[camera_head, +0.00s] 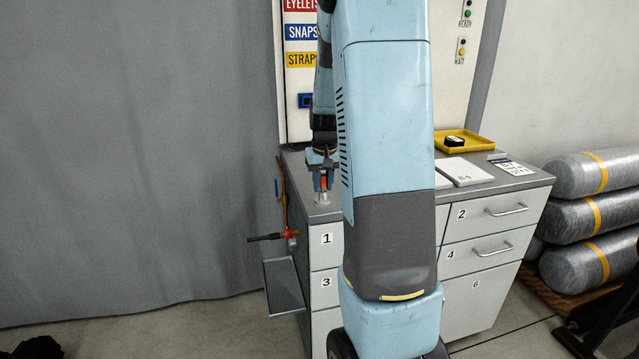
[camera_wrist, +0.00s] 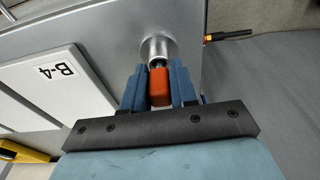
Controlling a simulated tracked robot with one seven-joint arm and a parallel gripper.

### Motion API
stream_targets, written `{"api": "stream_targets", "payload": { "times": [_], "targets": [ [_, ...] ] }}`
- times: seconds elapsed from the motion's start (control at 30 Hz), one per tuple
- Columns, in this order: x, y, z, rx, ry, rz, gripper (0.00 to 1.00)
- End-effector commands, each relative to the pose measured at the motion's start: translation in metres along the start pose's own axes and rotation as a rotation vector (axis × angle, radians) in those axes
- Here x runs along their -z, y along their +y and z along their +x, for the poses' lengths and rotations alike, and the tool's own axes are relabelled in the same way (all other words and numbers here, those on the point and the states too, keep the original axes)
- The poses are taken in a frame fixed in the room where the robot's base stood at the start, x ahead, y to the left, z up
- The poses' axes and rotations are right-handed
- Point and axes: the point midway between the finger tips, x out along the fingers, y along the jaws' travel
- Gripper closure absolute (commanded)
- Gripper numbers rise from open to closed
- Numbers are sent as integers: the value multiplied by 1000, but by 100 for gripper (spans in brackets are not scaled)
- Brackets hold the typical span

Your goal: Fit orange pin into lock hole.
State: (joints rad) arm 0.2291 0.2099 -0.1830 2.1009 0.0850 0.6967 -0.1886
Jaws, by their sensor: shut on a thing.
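The orange pin (camera_wrist: 160,87) is held between the two blue fingers of my gripper (camera_wrist: 160,88) in the wrist view. In the head view the orange pin (camera_head: 323,182) shows as a small patch between the fingers of my gripper (camera_head: 322,181). A silver round lock fitting (camera_wrist: 157,48) stands on the grey cabinet top, right beyond the pin's far end. In the head view the fitting (camera_head: 322,199) is just below my gripper. The pin's far end meets the fitting's opening in the wrist view; I cannot tell how deep it sits.
A white B-4 plate (camera_wrist: 62,80) lies on the cabinet top; white plates (camera_head: 463,171) and a yellow tray (camera_head: 463,143) also lie there. A red-jointed torch with a black handle (camera_head: 270,237) hangs at the cabinet's left side. Grey cylinders (camera_head: 597,172) are stacked at right.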

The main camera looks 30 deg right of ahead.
Motion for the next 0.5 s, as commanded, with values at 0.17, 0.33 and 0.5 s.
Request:
{"api": "stream_targets", "payload": {
  "times": [0.17,0.33,0.5],
  "targets": [
    [-10,2,17,-1,-32,4,100],
    [-10,2,22,-1,-34,4,100],
    [-8,2,27,-2,-39,4,100]
  ]
}}
